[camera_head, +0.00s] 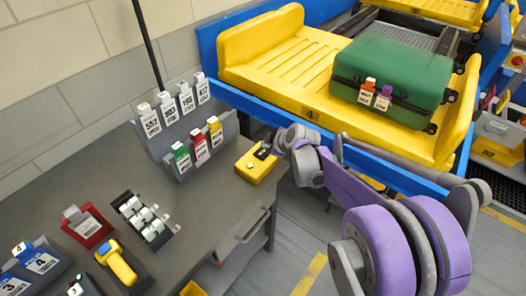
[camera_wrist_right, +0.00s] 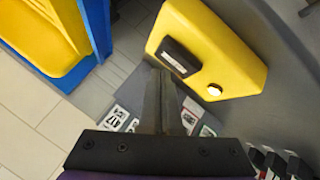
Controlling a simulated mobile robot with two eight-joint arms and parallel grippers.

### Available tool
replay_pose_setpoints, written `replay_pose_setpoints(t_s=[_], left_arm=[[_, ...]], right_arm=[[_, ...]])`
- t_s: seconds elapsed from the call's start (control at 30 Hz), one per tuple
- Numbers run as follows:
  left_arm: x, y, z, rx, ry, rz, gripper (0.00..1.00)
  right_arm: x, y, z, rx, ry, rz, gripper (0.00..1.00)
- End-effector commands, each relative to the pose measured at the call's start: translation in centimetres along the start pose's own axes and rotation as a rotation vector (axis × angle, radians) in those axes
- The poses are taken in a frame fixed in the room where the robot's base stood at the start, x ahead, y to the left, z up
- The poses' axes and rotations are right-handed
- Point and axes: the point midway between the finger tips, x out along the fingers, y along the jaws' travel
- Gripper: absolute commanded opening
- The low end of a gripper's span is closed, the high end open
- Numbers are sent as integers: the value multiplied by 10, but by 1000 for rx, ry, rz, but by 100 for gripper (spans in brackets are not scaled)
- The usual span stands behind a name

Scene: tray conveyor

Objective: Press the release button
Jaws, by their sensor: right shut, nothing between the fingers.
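A yellow control box (camera_head: 256,169) sits at the right edge of the grey desk. In the right wrist view the box (camera_wrist_right: 237,62) carries a dark raised plate (camera_wrist_right: 180,57) and a small round whitish button (camera_wrist_right: 214,89). My right gripper (camera_head: 267,149) is above the box's far end, its arm coming in from the lower right. In the wrist view its fingers (camera_wrist_right: 163,78) are together and empty. Their tips appear beside the dark plate, to the left of the button; I cannot tell whether they touch the box. My left gripper is not in view.
Tag racks (camera_head: 186,150) stand on the desk left of the box. A key rack (camera_head: 147,221), a red holder (camera_head: 87,228) and a yellow scanner (camera_head: 119,264) lie nearer. A green suitcase (camera_head: 390,75) lies on the yellow tray (camera_head: 290,62) behind the blue conveyor rail.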

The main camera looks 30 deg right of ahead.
Motion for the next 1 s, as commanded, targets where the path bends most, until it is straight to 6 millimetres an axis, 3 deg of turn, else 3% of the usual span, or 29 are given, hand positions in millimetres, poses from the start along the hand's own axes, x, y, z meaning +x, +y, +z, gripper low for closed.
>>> replay_pose_setpoints(t_s=[1.0], left_arm=[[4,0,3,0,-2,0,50]], right_arm=[[6,-5,5,0,0,0,0]])
